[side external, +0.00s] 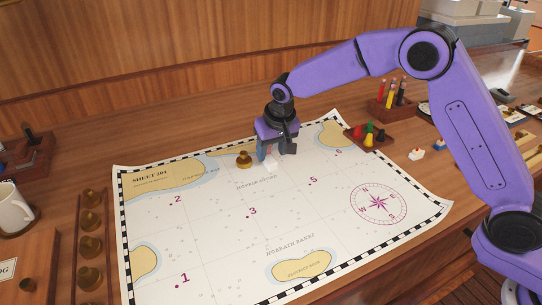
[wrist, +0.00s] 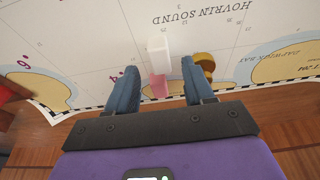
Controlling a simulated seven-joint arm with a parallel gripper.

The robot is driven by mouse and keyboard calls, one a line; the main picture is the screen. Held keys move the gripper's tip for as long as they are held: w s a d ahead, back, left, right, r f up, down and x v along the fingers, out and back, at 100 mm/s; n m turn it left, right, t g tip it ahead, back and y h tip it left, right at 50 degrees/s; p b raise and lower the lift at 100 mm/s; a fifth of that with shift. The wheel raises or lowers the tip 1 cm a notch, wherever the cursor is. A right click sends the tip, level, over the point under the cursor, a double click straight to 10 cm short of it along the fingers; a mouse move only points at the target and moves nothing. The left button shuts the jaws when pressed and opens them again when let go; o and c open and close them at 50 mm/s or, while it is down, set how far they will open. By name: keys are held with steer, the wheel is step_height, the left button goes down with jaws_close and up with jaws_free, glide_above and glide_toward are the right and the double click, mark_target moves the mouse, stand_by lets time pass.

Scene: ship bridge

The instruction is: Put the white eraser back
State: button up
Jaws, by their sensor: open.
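The white eraser (wrist: 158,52), a small white block with a pink end, lies on the chart (side external: 300,225). In the side view the eraser (side external: 270,163) shows as a small pale patch beside my fingers and is partly hidden. My gripper (side external: 276,152) is low over the back part of the chart, pointing down. In the wrist view my gripper (wrist: 158,68) is open, with one finger on each side of the eraser. The pink end lies between the fingers and the white part reaches beyond their tips. I cannot tell whether the fingers touch it.
A brass weight (side external: 244,160) stands close left of my gripper; in the wrist view it (wrist: 205,63) is just beyond the right finger. A tray of coloured pegs (side external: 369,137) and a pencil holder (side external: 389,105) are right. Brass weights (side external: 90,222) line a rack left. The chart's middle is clear.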

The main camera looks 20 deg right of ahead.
steer(key=v, duration=0.9)
steer(key=shift+s, duration=0.15)
steer(key=s+d+n+g, duration=0.1)
steer(key=s+d+n, duration=0.3)
steer(key=s, duration=0.9)
steer(key=s+d+f+n+g, duration=0.1)
steer(key=s+d+n, duration=0.3)
steer(key=s+d, duration=0.5)
steer(key=s+d+f+n+g, duration=0.1)
steer(key=s+d+n, duration=0.3)
steer(key=s, duration=1.3)
steer(key=d, duration=0.2)
steer(key=shift+d+f+n, duration=0.2)
steer(key=shift+d+n, duration=0.1)
steer(key=shift+d, duration=0.05)
